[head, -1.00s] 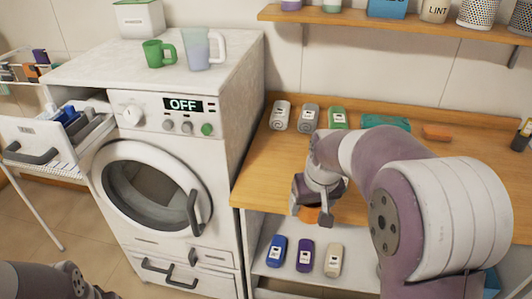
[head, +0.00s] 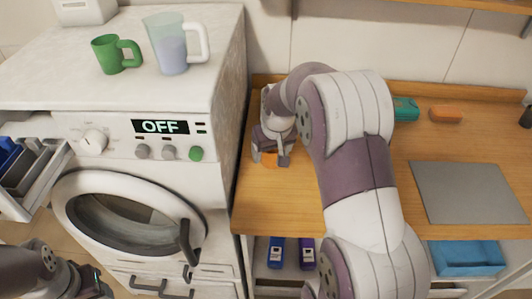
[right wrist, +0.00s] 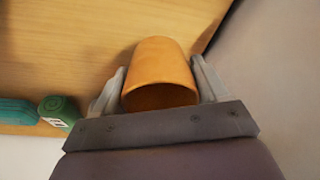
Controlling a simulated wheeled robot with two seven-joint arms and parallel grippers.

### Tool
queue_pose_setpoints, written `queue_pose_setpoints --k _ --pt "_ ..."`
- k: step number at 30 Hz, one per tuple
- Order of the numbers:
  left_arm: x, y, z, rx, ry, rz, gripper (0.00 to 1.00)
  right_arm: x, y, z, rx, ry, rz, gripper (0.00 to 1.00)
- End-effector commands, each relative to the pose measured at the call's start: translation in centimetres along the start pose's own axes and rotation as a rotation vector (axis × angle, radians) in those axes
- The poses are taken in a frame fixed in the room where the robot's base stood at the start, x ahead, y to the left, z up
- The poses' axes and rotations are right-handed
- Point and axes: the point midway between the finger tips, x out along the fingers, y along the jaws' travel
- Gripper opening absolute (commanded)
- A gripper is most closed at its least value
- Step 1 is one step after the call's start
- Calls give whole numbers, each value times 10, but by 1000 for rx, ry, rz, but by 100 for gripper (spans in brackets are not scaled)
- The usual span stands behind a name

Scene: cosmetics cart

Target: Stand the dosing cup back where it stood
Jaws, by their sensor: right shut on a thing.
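The orange dosing cup (right wrist: 160,75) is between the two fingers of my right gripper (right wrist: 160,90) in the right wrist view, and the gripper is shut on it. In the head view only a small orange part of the cup (head: 269,160) shows below my right gripper (head: 271,158). They are at the left part of the wooden worktop (head: 300,205), close to the washing machine's side. Whether the cup touches the wood cannot be told. My left gripper (head: 88,285) shows partly at the lower left, its jaws unclear.
The washing machine (head: 225,120) rises left of the worktop, with a green mug (head: 110,54) and a clear jug (head: 168,45) on top. A grey mat (head: 470,192), an orange block (head: 445,114) and a teal cloth (head: 405,110) lie to the right. A blue tray (head: 465,258) is below.

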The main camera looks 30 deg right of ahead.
Motion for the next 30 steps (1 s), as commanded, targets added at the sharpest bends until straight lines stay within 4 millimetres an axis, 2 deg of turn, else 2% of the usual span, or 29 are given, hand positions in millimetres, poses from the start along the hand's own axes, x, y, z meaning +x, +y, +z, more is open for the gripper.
queue_pose_setpoints --k 3,6,13,25,26,27,28,30 --pt "-5 0 -1 0 0 0 51 21 4 -21 0 -1 0 40" --pt "-6 0 -1 0 0 0 51 31 6 -30 0 0 0 40" --pt "-11 0 -2 0 0 0 51 67 6 -22 -1 -1 0 40" --pt "-8 0 -1 0 0 0 51 76 6 -19 -1 1 1 40" --pt "-9 0 -1 0 0 0 51 75 6 -20 -1 1 1 83" --pt "-9 0 -1 0 0 0 51 74 6 -20 -1 1 1 96" --pt "-9 0 -1 0 0 0 51 74 6 -20 -1 1 1 99" --pt "-9 0 -1 0 0 0 51 74 6 -20 -1 1 1 99"
